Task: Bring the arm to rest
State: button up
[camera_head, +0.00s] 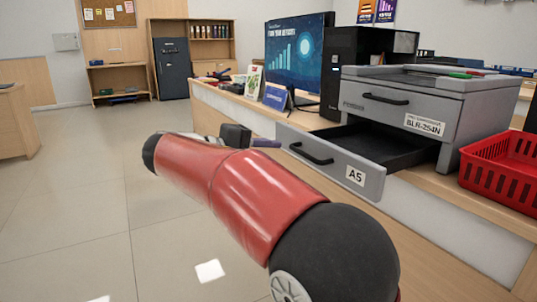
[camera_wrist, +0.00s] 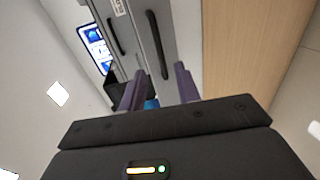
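My gripper (camera_wrist: 158,84) shows in the wrist view with two purple fingers spread apart and nothing held between them. In the head view, my gripper (camera_head: 265,143) is mostly hidden behind my red arm, left of the open drawer and apart from its handle. The drawer (camera_head: 286,137), labelled A5, is pulled out of the grey printer-like unit (camera_head: 380,108) and looks empty inside where visible. Its black handle (camera_head: 310,153) is free. In the wrist view a drawer handle (camera_wrist: 157,45) lies beyond the fingertips.
The counter (camera_head: 420,185) runs along the right. On it stand a red basket (camera_head: 505,172), a black computer tower (camera_head: 335,75), a monitor (camera_head: 298,55) and a blue sign (camera_head: 275,98). The floor (camera_head: 80,200) on the left is clear. A cabinet (camera_head: 172,68) stands at the back.

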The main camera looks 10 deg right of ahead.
jog(key=s+d+f+g+y+p, duration=0.25)
jog(key=s+d+f+y, duration=0.3)
jog(key=s+d, duration=0.45)
jog(key=s+a+f+m+t+y+p, duration=0.1)
jog(key=s+f+y, duration=0.3)
jog(key=s, duration=0.4)
jog(key=s+a+f+m+t+y+p, duration=0.1)
jog(key=s+a+f+m+y+p, duration=0.1)
jog(key=s+f+y, duration=0.3)
jog(key=s+a+m, duration=0.1)
jog(key=s, duration=0.2)
jog(key=shift+s+f+t, duration=0.15)
jog(key=shift+t, duration=0.2)
jog(key=shift+d, duration=0.15)
dwell(0.7)
